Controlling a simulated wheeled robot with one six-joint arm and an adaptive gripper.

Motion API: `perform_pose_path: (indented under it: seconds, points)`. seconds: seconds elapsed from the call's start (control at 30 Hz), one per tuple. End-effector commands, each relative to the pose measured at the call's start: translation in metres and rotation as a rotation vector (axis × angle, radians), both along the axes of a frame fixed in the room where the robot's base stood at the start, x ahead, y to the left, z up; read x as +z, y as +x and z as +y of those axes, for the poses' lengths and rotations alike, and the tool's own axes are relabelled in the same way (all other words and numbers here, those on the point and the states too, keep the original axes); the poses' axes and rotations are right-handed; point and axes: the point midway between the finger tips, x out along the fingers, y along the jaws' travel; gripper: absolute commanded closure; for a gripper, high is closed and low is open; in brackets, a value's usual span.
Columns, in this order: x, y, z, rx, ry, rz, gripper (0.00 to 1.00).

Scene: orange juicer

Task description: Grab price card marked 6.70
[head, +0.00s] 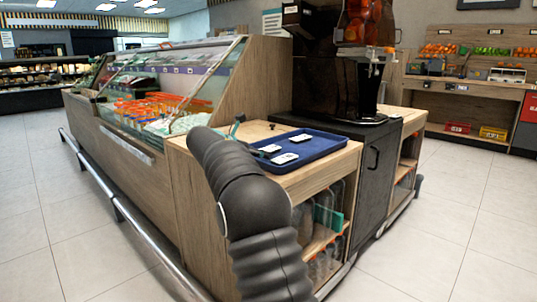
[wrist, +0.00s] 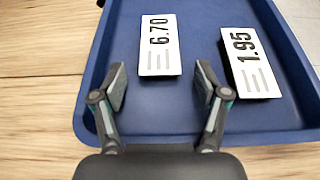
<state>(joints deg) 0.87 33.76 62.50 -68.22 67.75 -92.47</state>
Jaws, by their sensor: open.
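The price card marked 6.70 (wrist: 160,45) is white with black print and grey lines. It lies in the blue tray (wrist: 110,45), just beyond the fingertips and roughly between their lines in the wrist view. My gripper (wrist: 161,82) is open and empty over the tray, with a gap between the pads. My arm hides part of the counter there.
A second white card marked 1.95 (wrist: 250,62) lies tilted to the right of the 6.70 card, near the right finger. The tray has a raised rim. A dark orange juicer (head: 340,80) stands behind the tray; a glass display case (head: 165,95) is at left.

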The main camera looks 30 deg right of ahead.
Motion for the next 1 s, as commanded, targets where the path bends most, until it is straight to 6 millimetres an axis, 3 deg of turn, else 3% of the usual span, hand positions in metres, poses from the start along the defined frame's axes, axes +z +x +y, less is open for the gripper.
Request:
perform_pose_path:
  seconds: [0.17, 0.4, 0.77, 1.0]
  points:
    - [0.001, 0.000, 0.000, 0.001, 0.000, 0.000, 0.26]
    - [0.001, 0.000, 0.000, 0.000, 0.000, -0.001, 0.85]
    - [0.003, 0.000, 0.000, 0.001, 0.000, -0.001, 0.85]
    - [0.023, 0.000, 0.000, 0.000, 0.001, -0.003, 0.85]
